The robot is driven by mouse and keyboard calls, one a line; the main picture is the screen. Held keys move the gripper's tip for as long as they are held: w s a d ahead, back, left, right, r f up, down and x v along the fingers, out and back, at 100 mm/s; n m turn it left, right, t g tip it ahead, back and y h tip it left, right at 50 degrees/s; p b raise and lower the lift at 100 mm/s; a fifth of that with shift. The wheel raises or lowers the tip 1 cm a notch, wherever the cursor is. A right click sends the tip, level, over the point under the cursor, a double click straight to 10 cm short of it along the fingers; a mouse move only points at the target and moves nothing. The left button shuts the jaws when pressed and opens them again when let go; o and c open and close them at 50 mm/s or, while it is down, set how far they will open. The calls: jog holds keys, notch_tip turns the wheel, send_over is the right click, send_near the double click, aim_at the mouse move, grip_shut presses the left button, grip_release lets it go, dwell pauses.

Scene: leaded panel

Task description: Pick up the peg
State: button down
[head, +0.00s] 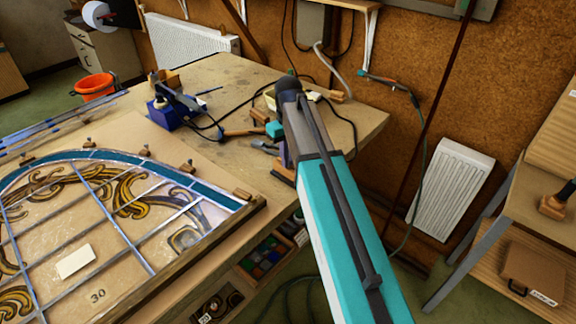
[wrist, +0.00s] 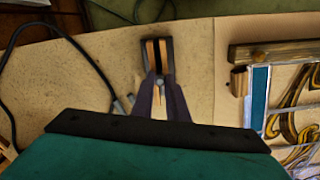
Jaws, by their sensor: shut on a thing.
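My gripper (wrist: 159,52) shows in the wrist view, with purple fingers and dark tips closed on a small wood-coloured piece, the peg (wrist: 151,54). A dark strip runs down its middle. The bare bench top lies behind it; I cannot tell how far below it is. In the head view my teal arm hides most of the gripper, and only a purple finger part (head: 284,152) shows. Other wooden pegs (head: 188,166) stand along the curved edge of the leaded panel (head: 110,215).
A blue soldering stand (head: 166,115) and cables lie on the bench (head: 225,80) behind the panel. A wooden batten (wrist: 270,48) edges the panel, right of my gripper in the wrist view. An orange bucket (head: 95,87) stands beyond. Bare bench lies around my gripper.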

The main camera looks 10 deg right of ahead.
jog(key=shift+r, duration=0.15)
notch_tip(320, 180, up, 10)
jog(key=p, duration=0.6)
jog(key=shift+p, duration=0.4)
jog(key=shift+f, duration=0.2)
dwell(0.5)
